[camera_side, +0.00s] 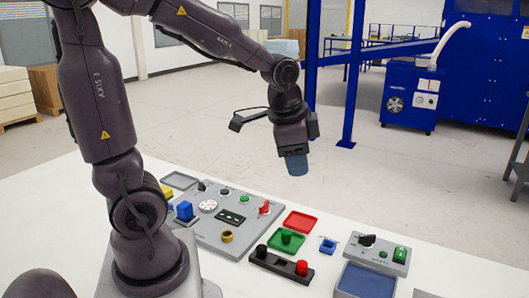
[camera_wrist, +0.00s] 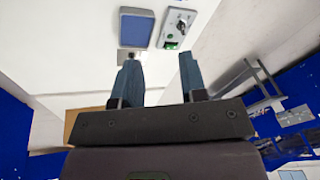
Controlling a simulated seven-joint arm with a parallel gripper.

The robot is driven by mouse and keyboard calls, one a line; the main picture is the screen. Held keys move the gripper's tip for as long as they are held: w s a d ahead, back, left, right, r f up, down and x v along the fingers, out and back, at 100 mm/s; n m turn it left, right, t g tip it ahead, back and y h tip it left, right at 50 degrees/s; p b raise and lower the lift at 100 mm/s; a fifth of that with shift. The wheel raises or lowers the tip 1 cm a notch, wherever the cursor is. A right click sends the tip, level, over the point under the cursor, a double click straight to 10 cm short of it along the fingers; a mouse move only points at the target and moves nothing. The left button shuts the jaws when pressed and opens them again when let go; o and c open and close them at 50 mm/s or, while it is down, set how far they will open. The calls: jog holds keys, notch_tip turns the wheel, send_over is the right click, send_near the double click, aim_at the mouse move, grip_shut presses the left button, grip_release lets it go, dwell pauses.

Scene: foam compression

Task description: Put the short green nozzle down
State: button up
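A short green cylinder (camera_side: 287,236), which looks like the short green nozzle, stands upright in the green tray (camera_side: 295,247) on the white table. My gripper (camera_side: 296,172) is high above the table, above and clear of the tray. In the wrist view, my gripper (camera_wrist: 159,75) has its two blue fingers apart with nothing visible between them. The green nozzle does not show in the wrist view.
A black rack (camera_side: 281,264) holding a black piece and a red piece (camera_side: 302,267) lies in front of the green tray. A red tray (camera_side: 301,222) lies behind it. A grey control panel (camera_side: 205,236) is left; a blue-topped tray (camera_side: 367,281) and grey switch box (camera_side: 378,252) are right.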

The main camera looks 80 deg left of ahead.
jog(key=s+d+r+n+t+h, duration=0.1)
jog(key=s+d+r+n+t, duration=0.1)
jog(key=s+d+r+n, duration=0.2)
jog(key=s+d+r, duration=0.1)
jog(key=s+d, duration=0.2)
jog(key=s, duration=0.1)
jog(key=shift+s+r+t, duration=0.2)
jog(key=shift+s+t, duration=0.05)
jog(key=shift+t, duration=0.05)
